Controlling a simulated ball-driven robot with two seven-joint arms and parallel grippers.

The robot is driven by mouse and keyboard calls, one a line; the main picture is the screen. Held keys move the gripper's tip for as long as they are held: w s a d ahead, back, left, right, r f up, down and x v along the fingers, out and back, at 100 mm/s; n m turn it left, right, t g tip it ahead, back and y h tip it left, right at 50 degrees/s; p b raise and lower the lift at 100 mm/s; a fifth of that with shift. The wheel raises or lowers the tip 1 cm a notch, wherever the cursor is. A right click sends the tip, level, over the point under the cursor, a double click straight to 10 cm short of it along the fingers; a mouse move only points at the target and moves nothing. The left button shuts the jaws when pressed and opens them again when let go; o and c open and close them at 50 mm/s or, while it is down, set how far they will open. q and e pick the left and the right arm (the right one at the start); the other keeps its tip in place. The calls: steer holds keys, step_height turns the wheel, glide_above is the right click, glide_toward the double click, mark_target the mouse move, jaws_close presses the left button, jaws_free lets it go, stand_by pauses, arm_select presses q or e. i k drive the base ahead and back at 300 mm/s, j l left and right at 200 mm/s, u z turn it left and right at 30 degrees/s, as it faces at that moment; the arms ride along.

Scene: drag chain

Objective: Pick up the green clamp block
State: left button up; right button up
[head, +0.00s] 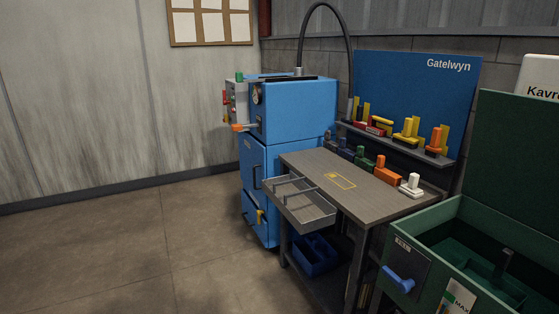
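A small dark green block (363,158), which looks like the green clamp block, stands near the back edge of the grey workbench (320,165). It is in a row between a dark blue block (345,147) and an orange block (384,172). Nothing touches it from above. Neither of my grippers shows in the head view.
A white block (411,185) ends the row. A shelf (410,146) with red, yellow and orange pieces is behind. An open drawer (311,215) juts from the bench front. A blue machine (296,112) stands left, an open green chest (420,235) right. Floor at left is clear.

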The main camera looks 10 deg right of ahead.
mark_target(362, 163)
steer(key=i+z, duration=0.35)
steer(key=i+j+z, duration=0.2)
steer(key=z, duration=0.15)
steer(key=i+j+z, duration=0.35)
steer(key=i+l, duration=0.05)
